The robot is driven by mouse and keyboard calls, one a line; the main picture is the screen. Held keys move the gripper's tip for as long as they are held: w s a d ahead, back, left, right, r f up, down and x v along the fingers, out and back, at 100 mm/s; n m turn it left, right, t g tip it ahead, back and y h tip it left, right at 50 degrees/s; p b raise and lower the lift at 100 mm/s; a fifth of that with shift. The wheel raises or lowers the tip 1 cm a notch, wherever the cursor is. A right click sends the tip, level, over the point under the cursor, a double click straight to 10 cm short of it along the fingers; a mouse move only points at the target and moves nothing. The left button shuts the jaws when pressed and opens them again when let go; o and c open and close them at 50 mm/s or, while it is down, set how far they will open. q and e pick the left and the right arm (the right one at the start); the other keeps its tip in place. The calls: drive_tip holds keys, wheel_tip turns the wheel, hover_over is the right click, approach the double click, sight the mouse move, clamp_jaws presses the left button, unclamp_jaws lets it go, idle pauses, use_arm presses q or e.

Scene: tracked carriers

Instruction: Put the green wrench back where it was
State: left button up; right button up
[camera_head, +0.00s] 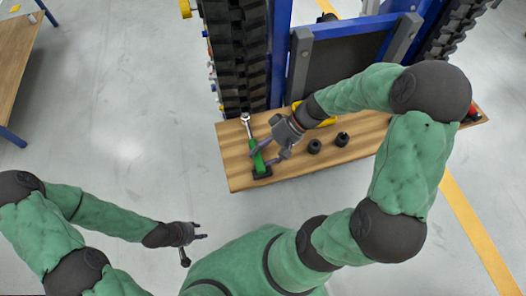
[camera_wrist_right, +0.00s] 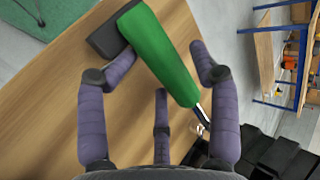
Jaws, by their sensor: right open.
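The green wrench (camera_head: 256,151) lies on the left end of the wooden bench top, its silver head (camera_head: 246,122) toward the tracked carrier. Its green handle also shows in the right wrist view (camera_wrist_right: 158,45), with the handle's end at a black block (camera_wrist_right: 106,37). My right gripper (camera_head: 262,158) is open above the handle. In the wrist view, its purple-grey fingers stand on both sides of the handle, with visible gaps; nothing is gripped. My left gripper (camera_head: 196,240) is low at the left, away from the bench, fingers spread and empty.
Two black cylindrical parts (camera_head: 314,146) (camera_head: 342,139) stand on the bench (camera_head: 235,181) right of the wrench. A yellow object (camera_head: 328,121) lies partly behind my right arm. The tracked carrier (camera_head: 238,55) rises behind the bench. Open floor lies to the left.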

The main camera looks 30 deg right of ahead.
drive_tip(key=shift+r+p, duration=0.3)
drive_tip(key=shift+r, duration=0.15)
drive_tip(key=p+v, duration=0.4)
drive_tip(key=v, duration=0.8)
